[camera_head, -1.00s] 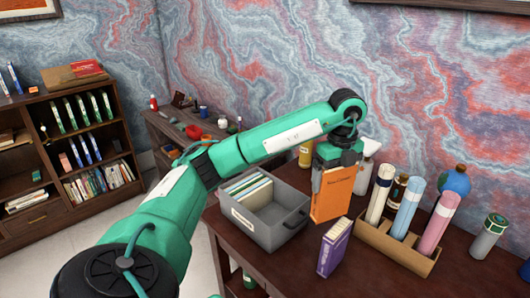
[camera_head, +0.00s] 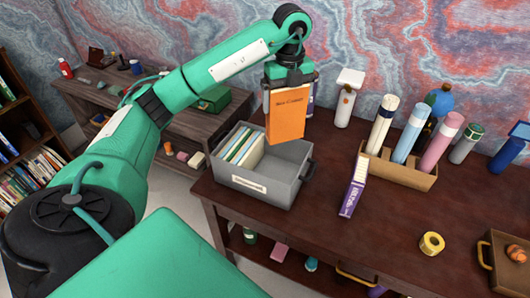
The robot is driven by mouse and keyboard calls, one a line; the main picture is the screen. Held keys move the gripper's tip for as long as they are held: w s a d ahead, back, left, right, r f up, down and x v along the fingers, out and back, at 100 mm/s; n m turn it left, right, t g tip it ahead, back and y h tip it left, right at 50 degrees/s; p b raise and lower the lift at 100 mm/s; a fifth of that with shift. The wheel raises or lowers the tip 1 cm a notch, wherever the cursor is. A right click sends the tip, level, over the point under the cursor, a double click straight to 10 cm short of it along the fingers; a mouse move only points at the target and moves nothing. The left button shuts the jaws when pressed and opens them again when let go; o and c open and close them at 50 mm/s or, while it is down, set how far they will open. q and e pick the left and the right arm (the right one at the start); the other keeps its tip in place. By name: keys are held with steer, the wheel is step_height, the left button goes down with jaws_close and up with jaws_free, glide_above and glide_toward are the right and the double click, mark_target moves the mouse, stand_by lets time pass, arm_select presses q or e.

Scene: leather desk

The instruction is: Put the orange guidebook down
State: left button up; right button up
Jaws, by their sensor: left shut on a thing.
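The orange guidebook (camera_head: 286,118) hangs upright, its cover facing me, below my left gripper (camera_head: 287,84). The gripper is shut on the top of the book. The book is in front of the back part of the grey file bin (camera_head: 265,190), and its lower end overlaps the bin's empty right part in the picture. I cannot tell how far above the bin it is. The bin holds several thin upright folders or books (camera_head: 240,148) at its left. My right gripper is not in view.
A cardboard holder (camera_head: 400,170) with several rolled tubes is further right. A yellow tape roll (camera_head: 432,243) and a brown tray (camera_head: 487,262) are at the front right. The desk's middle right is clear.

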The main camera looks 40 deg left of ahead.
mark_target(284, 141)
arm_select(q)
steer(key=shift+a+f, duration=0.1)
steer(key=shift+f, duration=0.35)
step_height(284, 141, down, 14)
steer(key=p, duration=0.3)
step_height(284, 141, down, 5)
steer(key=shift+p, duration=0.6)
